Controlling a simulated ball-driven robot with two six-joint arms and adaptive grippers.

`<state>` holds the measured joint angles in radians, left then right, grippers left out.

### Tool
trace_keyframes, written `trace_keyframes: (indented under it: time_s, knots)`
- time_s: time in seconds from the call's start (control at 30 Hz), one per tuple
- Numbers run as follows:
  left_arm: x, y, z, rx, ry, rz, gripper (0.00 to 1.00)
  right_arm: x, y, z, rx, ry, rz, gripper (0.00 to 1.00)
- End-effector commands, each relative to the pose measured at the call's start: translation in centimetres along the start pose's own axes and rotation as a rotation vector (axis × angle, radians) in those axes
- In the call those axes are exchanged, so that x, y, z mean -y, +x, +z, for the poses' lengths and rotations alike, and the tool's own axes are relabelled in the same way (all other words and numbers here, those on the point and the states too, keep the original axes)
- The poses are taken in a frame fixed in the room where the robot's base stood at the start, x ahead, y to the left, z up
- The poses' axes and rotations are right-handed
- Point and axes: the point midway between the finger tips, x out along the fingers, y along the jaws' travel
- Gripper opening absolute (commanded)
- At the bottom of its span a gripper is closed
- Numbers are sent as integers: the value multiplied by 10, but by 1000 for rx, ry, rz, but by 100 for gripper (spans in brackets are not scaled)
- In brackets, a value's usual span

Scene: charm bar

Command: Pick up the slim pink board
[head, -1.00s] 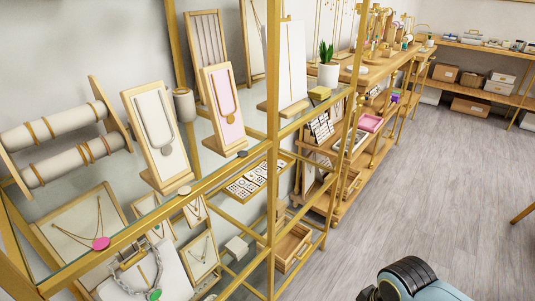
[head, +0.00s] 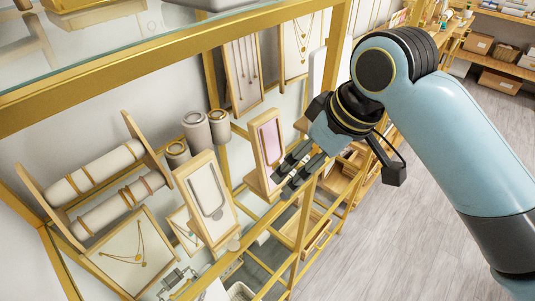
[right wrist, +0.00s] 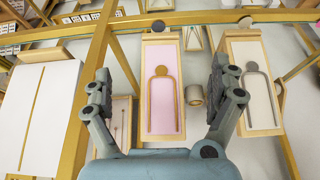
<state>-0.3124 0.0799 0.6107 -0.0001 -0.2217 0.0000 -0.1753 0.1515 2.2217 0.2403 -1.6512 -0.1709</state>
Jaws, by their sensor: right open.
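The slim pink board (head: 267,138) is a necklace display with a pink face in a wooden frame, standing upright and slightly leaning on the glass shelf. In the right wrist view the pink board (right wrist: 163,62) shows with its necklace, centred between the spread fingers. My right gripper (head: 286,178) is in front of the board's lower right in the head view, open and empty. Its fingers (right wrist: 163,85) stand to either side of the board in the wrist view; whether they touch it cannot be told. My left gripper is not in view.
A cream necklace board (head: 206,195) stands left of the pink one. Round grey stands (head: 196,130) and a bracelet rack (head: 105,190) are further left. A gold shelf post (right wrist: 75,140) runs close to the left finger in the wrist view. Grey floor (head: 350,245) is clear at right.

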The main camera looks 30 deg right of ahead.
Motion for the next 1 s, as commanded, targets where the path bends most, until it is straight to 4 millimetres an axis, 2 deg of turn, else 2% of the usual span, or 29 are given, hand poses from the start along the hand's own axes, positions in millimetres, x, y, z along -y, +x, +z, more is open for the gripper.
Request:
trace_keyframes:
  time_s: [0.03, 0.1, 0.3, 0.57, 0.6, 0.73, 1.0]
  knots:
    - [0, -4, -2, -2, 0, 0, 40, 1, 2, -12, -2, 3, -4, 92]
    - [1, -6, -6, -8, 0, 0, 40, 1, 7, -22, -1, 1, -4, 92]
    - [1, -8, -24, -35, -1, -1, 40, 0, 15, -36, 1, 0, -2, 92]
    - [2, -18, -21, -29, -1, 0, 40, 1, 30, -76, 0, -1, -3, 92]
    - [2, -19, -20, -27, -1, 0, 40, 1, 39, -72, 6, 0, -3, 92]
    - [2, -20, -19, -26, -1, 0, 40, 1, 55, -72, 3, -1, -2, 92]
    - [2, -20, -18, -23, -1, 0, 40, 1, 59, -71, 1, -2, -1, 92]
